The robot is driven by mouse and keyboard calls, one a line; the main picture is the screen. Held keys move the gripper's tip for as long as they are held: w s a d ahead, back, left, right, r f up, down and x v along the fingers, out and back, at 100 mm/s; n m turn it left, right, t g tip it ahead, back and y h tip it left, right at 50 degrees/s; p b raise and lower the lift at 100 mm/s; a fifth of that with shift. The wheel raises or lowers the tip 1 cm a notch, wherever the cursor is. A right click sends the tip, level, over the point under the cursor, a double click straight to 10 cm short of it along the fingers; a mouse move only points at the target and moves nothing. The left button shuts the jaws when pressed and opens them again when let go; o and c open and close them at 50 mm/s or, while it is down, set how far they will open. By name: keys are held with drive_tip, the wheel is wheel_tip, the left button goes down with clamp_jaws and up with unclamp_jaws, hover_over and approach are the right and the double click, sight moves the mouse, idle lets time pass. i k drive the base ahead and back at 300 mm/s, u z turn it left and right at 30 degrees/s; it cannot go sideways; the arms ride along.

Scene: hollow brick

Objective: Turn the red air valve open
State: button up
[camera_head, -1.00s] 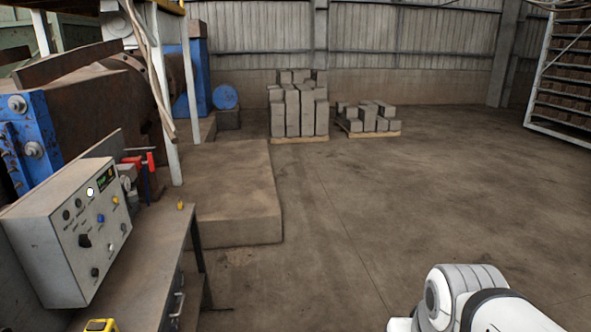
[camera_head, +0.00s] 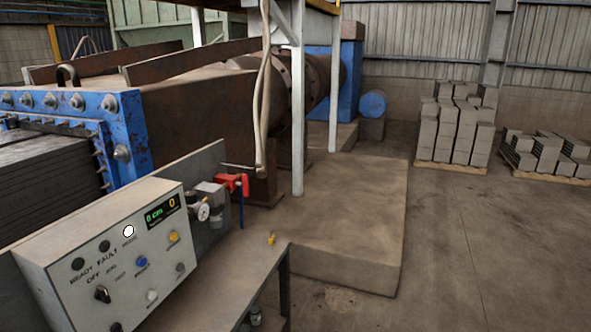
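The red air valve (camera_head: 233,183) is in the head view, left of the middle, behind the right end of the control panel. Its red handle shows above a thin blue upright part. A round white gauge (camera_head: 203,211) and a grey fitting sit just left of it. I cannot tell from here how far the valve is turned. My gripper is not in view, and no part of my arm shows now.
A grey control panel (camera_head: 70,262) with knobs and a lit display stands on a bench (camera_head: 232,274) in front. A small yellow object (camera_head: 271,239) lies on the bench. A white post (camera_head: 297,120) rises behind the valve. Open floor (camera_head: 440,240) lies to the right.

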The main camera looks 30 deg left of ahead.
sight(244, 185)
drive_tip(key=u, duration=0.45)
drive_tip(key=i, duration=1.4)
drive_tip(key=u, duration=1.4)
drive_tip(key=i, duration=0.7)
drive_tip(key=u, duration=0.1)
drive_tip(key=k, duration=0.75)
drive_tip(key=u, duration=0.2)
drive_tip(key=i, duration=0.75)
drive_tip(key=z, duration=0.05)
